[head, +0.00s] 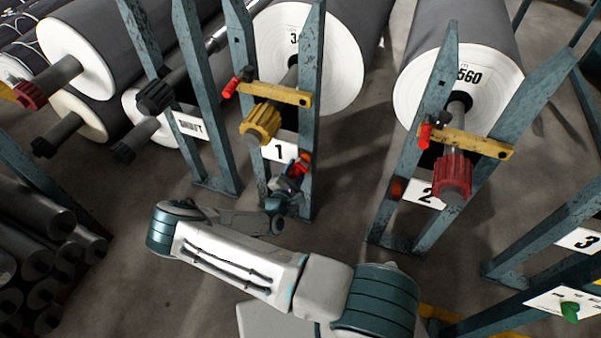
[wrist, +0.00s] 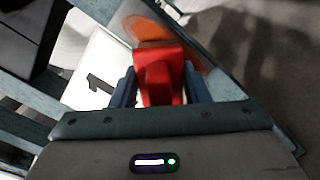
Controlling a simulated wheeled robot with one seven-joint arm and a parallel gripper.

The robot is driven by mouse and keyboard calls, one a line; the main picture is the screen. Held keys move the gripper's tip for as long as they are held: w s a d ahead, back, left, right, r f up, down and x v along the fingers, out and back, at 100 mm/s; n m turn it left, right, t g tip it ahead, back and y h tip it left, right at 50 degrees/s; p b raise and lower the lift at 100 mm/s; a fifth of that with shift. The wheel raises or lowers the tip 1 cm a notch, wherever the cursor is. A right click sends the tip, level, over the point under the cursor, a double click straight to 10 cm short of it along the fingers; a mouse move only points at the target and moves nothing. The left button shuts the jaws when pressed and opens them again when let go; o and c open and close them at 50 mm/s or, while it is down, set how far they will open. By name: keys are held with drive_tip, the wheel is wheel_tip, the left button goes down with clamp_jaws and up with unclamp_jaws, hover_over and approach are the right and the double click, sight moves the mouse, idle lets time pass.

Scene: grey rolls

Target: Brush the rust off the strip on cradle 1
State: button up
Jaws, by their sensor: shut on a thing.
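Cradle 1 (head: 310,110) is a blue-grey steel frame with a white "1" plate (head: 279,149), which also shows in the wrist view (wrist: 98,75). In the wrist view an orange rust patch (wrist: 140,27) lies on a metal strip of the cradle. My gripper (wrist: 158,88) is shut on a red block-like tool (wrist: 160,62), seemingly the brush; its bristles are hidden. The tool is right in front of the rust patch, overlapping its lower part; I cannot tell whether it touches. In the head view my gripper (head: 290,184) is low at cradle 1's right leg.
Cradle 1 carries a grey roll with a yellow knob (head: 260,124). Cradle 2 (head: 400,215) stands to the right with a red knob (head: 453,175) and its own rust spot (head: 398,188). Dark rolls (head: 35,250) are stacked at left. Floor between the cradles is clear.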

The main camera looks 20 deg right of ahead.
sight(311, 162)
drive_tip(key=shift+w+r+p, duration=0.15)
drive_tip(key=shift+r+p, duration=0.85)
drive_tip(key=shift+p, duration=0.1)
drive_tip(key=s+d+p, duration=0.2)
drive_tip(key=shift+d, duration=0.4)
drive_tip(key=shift+s+d+p, duration=0.25)
drive_tip(key=shift+d+p, duration=0.05)
drive_tip(key=shift+p, duration=0.1)
drive_tip(key=shift+s+a+r+p, duration=0.1)
drive_tip(key=shift+r+p, duration=0.7)
drive_tip(key=shift+p, duration=0.25)
drive_tip(key=shift+w+a+f, duration=0.1)
drive_tip(key=shift+w+a, duration=0.15)
drive_tip(key=shift+a, duration=0.1)
drive_tip(key=shift+w+a+b, duration=0.45)
drive_tip(key=shift+w+a, duration=0.6)
drive_tip(key=shift+a, duration=0.2)
drive_tip(key=p+v, duration=0.2)
drive_tip(key=v, duration=0.4)
